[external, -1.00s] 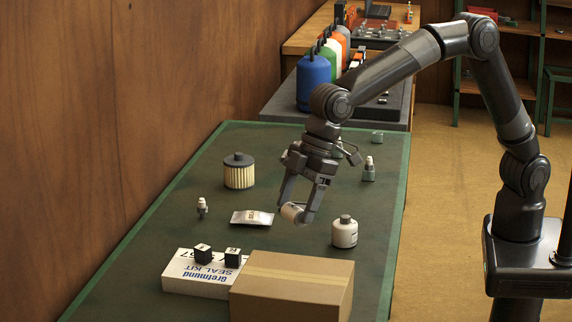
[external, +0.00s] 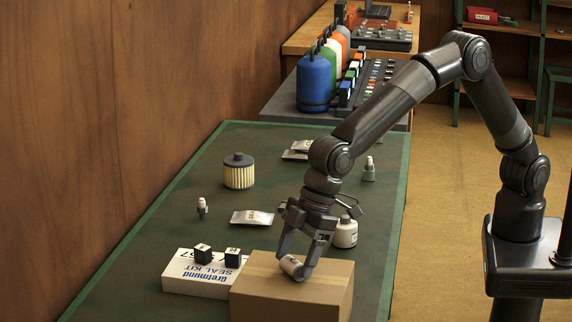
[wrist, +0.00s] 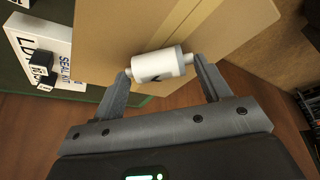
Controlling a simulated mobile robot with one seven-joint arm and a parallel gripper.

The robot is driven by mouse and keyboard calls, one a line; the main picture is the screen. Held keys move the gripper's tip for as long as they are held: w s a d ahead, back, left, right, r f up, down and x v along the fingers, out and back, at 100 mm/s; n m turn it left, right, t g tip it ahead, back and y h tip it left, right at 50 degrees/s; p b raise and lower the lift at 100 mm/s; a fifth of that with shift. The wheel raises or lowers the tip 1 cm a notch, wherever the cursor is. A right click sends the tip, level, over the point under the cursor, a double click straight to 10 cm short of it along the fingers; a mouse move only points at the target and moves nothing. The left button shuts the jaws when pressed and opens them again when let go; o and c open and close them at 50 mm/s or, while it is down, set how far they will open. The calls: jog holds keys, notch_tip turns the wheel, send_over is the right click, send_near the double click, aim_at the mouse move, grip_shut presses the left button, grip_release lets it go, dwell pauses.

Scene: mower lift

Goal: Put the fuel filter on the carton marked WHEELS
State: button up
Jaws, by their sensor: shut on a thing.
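The fuel filter (external: 291,266) is a small white cylinder with a narrow stub at each end and a dark mark. My gripper (external: 294,262) is shut on it, with the filter lying crosswise between the fingertips in the wrist view (wrist: 158,65). The brown carton (external: 300,291) with a tan tape strip is directly beneath, at the front of the green bench. It fills the upper middle of the wrist view (wrist: 115,45). I cannot tell whether the filter touches the carton top or hangs just above it. No WHEELS marking shows on its visible faces.
A white seal kit box (external: 190,276) with two small black blocks stands left of the carton. A pleated filter (external: 239,171), a silver packet (external: 252,217) and small plugs are farther back. The bench's left middle is clear.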

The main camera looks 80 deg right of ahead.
jog(key=shift+f, duration=0.1)
jog(key=o, duration=1)
jog(key=shift+c, duration=0.2)
jog(key=v, duration=1.2)
